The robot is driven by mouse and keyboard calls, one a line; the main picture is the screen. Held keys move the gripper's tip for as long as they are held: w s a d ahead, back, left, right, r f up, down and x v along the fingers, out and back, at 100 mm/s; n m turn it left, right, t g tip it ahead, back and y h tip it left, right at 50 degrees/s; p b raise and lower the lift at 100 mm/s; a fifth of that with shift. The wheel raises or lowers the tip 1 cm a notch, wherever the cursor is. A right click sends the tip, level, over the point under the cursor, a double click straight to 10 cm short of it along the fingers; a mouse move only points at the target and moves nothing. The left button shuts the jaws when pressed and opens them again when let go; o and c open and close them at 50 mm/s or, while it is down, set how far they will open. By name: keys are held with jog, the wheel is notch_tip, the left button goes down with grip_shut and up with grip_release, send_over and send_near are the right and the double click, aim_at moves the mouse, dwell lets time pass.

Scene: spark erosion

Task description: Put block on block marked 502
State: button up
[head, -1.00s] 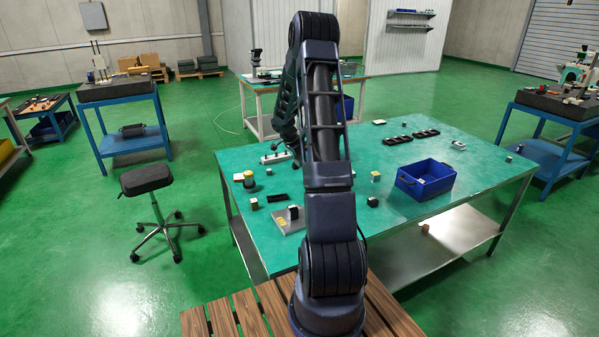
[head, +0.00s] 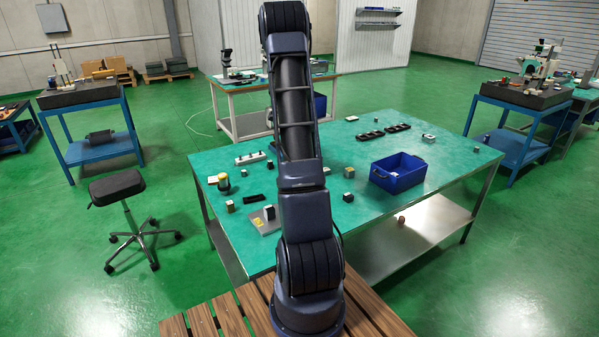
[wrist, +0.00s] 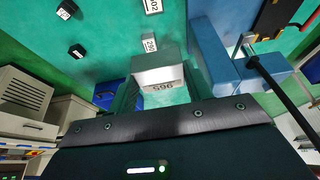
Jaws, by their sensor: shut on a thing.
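In the wrist view my gripper (wrist: 162,80) is shut on a block (wrist: 160,72) with a dark side and a pale face. The number on that face is upside down and looks like 596 or 965. A dark block with a white label (wrist: 153,6), apparently reading 502, lies at the top edge of the wrist view, partly cut off. The held block is apart from it in the picture; the height between them is unclear. In the head view my arm hides the gripper and the held block.
Another labelled block (wrist: 150,43) lies near the held one in the wrist view, with two small dark blocks (wrist: 66,10) (wrist: 76,51) to the left. On the green table (head: 400,215) in the head view stand a blue bin (head: 398,178) and several small blocks (head: 348,197).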

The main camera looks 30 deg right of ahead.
jog(key=shift+d+r, duration=0.2)
jog(key=shift+d, duration=0.4)
jog(key=shift+d+f, duration=0.2)
jog(key=shift+f, duration=0.05)
notch_tip(320, 180, down, 19)
jog(key=shift+f, duration=0.15)
jog(key=o, duration=1.4)
jog(key=shift+f, duration=0.15)
jog(key=shift+c, duration=0.2)
